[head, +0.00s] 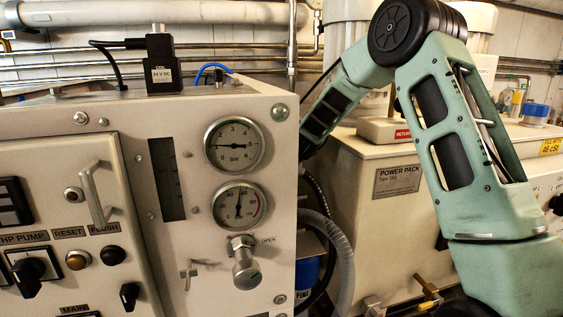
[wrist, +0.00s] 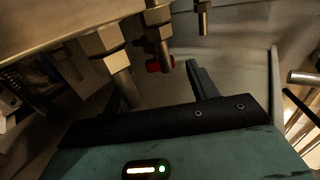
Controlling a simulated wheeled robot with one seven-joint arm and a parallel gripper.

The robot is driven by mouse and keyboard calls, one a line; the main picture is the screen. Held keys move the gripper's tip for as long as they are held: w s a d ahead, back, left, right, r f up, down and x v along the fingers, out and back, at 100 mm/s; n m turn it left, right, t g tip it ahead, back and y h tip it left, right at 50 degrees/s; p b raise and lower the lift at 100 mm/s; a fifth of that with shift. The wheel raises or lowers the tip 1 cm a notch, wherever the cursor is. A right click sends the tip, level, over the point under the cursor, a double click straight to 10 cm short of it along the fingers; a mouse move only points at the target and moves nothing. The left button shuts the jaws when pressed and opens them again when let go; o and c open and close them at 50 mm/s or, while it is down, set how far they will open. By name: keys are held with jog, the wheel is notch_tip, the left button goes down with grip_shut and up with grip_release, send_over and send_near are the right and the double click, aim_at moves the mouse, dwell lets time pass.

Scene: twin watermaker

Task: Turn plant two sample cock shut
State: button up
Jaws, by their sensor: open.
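My gripper (wrist: 162,82) is open in the wrist view, with its dark fingers spread on a black bar. The head view shows my arm but not the gripper. In the wrist view, a small red part (wrist: 154,66), perhaps a cock handle, shows between and beyond the fingers, beside a metal fitting (wrist: 158,28). Another hex fitting with a pipe (wrist: 112,68) hangs by the left finger and partly hides it. Nothing is clearly held, and contact cannot be told. No label shows which fitting is the plant two sample cock.
In the head view, a control panel (head: 60,140) with two round gauges (head: 235,145) and a metal valve knob (head: 245,265) stands at left. A beige power pack cabinet (head: 365,220) stands behind my arm. In the wrist view, a metal pipe (wrist: 304,78) is at right.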

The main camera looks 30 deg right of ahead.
jog(key=shift+p+x, duration=0.3)
jog(key=shift+x, duration=1.25)
jog(key=c, duration=1)
jog(key=shift+r, duration=0.1)
